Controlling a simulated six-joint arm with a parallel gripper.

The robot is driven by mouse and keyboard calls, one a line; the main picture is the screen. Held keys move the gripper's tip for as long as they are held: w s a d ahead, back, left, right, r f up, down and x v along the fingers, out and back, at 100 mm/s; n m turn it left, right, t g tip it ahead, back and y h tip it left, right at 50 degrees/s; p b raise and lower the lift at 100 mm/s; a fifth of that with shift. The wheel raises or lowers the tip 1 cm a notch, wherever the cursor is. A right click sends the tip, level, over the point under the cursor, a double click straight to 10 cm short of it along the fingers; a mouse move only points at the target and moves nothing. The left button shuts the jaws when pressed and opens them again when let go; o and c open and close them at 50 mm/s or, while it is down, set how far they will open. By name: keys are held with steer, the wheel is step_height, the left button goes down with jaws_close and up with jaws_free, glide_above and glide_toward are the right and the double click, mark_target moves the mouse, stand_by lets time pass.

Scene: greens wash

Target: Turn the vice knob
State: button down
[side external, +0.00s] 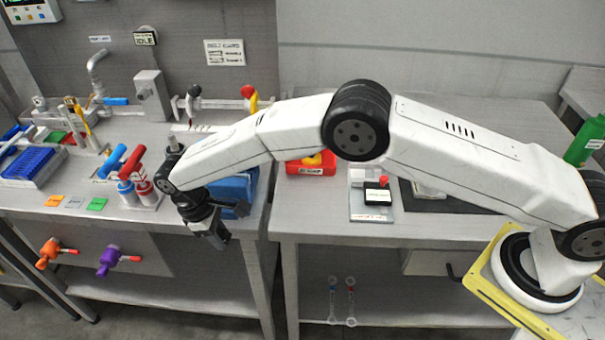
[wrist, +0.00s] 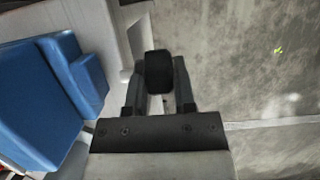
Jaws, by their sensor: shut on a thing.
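The blue vice (side external: 232,186) stands at the front right of the left bench, partly hidden behind my wrist. Its blue body (wrist: 45,90) fills the left of the wrist view. The black vice knob (wrist: 158,66) sits between the two fingers of my gripper (wrist: 158,88), which is shut on it. In the side view my gripper (side external: 215,237) points down at the bench's front edge, in front of the vice. The knob cannot be made out clearly there.
Red and blue handled valves (side external: 140,185) stand left of my wrist. Orange (side external: 48,252) and purple (side external: 110,260) valves stick out from the bench front. A red box (side external: 311,166) sits on the right bench. Open floor lies below my gripper.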

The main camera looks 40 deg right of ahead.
mark_target(224, 233)
steer(key=shift+w+a+g+h, duration=0.1)
steer(key=shift+g+h, duration=1)
stand_by(0.7)
steer(key=shift+c, duration=2.2)
jaws_free()
steer(key=shift+r, duration=0.1)
steer(key=shift+r, duration=1.55)
steer(key=s+d+r, duration=0.6)
steer(key=s+r, duration=0.3)
steer(key=s, duration=0.3)
steer(key=shift+s+d+r, duration=0.2)
steer(key=shift+s+r, duration=0.05)
steer(key=shift+r, duration=0.1)
